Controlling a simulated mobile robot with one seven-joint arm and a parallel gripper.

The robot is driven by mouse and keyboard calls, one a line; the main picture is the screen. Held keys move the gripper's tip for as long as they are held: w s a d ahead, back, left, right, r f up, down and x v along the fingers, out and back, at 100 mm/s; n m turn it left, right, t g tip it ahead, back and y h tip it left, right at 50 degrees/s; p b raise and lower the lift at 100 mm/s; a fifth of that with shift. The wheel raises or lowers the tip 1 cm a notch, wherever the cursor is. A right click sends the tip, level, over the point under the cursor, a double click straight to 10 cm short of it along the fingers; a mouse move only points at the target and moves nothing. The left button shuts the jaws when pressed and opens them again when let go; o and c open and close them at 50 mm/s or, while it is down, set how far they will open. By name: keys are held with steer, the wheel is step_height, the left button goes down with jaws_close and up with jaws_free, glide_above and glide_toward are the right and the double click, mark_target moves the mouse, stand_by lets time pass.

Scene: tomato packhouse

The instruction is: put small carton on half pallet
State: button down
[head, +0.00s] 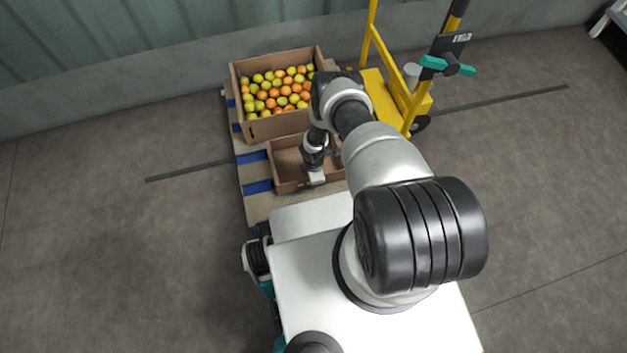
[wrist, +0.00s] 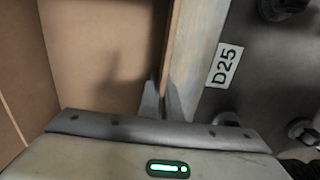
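The small carton (head: 290,186) is an open, empty brown box at the near end of the half pallet (head: 251,175). It looks level and low over the boards; whether it rests fully on them I cannot tell. My gripper is over the carton's near right part in the head view, its fingertips hidden there. In the wrist view my gripper (wrist: 163,100) has one finger on each side of a carton wall (wrist: 172,45), close against it. The carton's bare inside (wrist: 100,50) fills the left of that view. A pale board of the pallet (wrist: 197,50) shows just outside the wall.
A large carton (head: 285,127) full of orange and yellow-green tomatoes stands on the pallet's far end. A yellow hand truck (head: 385,98) stands right of it. Floor on the left (head: 110,250) is clear.

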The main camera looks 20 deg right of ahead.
steer(key=shift+f, duration=0.85)
steer(key=c, duration=1.9)
jaws_free()
step_height(320, 180, up, 18)
steer(key=p, duration=0.6)
steer(key=shift+f, duration=0.25)
